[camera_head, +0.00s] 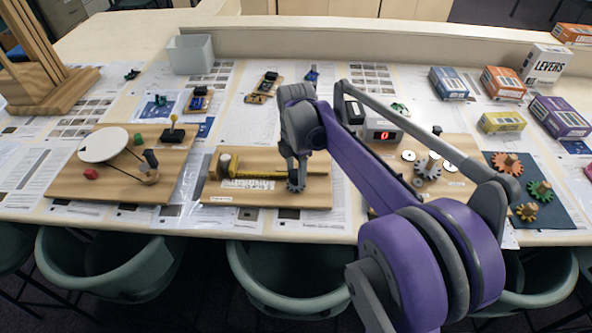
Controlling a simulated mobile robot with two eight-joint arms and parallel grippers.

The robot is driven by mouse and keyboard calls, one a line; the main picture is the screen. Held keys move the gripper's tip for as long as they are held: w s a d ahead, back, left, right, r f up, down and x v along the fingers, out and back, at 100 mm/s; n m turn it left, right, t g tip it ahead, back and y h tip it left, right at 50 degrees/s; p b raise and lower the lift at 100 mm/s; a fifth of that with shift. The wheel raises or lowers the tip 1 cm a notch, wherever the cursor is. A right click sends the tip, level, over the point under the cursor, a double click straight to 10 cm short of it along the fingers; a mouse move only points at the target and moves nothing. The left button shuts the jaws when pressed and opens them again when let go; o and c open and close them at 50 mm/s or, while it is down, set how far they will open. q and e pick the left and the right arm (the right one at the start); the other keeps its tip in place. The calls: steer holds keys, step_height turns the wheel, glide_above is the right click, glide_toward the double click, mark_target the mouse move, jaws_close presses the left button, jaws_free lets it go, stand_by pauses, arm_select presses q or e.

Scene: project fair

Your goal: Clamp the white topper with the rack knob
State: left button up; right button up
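The middle wooden board (216,192) carries a long yellow rack bar (262,164) and a dark grey toothed wheel (296,184). A block with a dark left end and yellowish face (224,163), perhaps the rack knob, stands at the bar's left end. A white patch with dark print (250,184) lies on the board in front of the bar; I cannot tell if it is the white topper or a label. My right gripper (292,174) points down at the toothed wheel. Its fingers are small and dark, and their opening and contact are unclear. My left gripper is out of view.
A left board (70,187) holds a white disc (102,144), a belt and small blocks. A right board (455,146) holds grey gears, partly behind my arm. Coloured gears lie on a dark mat (560,205). Boxes stand at back right; chairs line the front edge.

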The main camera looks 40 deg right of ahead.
mark_target(296, 174)
steer(key=o, duration=0.4)
steer(key=shift+c, duration=0.2)
step_height(296, 174, up, 11)
steer(key=shift+p, duration=0.35)
steer(key=shift+f, duration=0.15)
steer(key=s+a+f+m+t, duration=0.5)
steer(key=s+a+f+m, duration=1)
steer(key=a+m, duration=0.1)
steer(key=shift+f+m+t, duration=0.2)
steer(key=shift+m+t, duration=0.1)
steer(key=shift+m, duration=0.2)
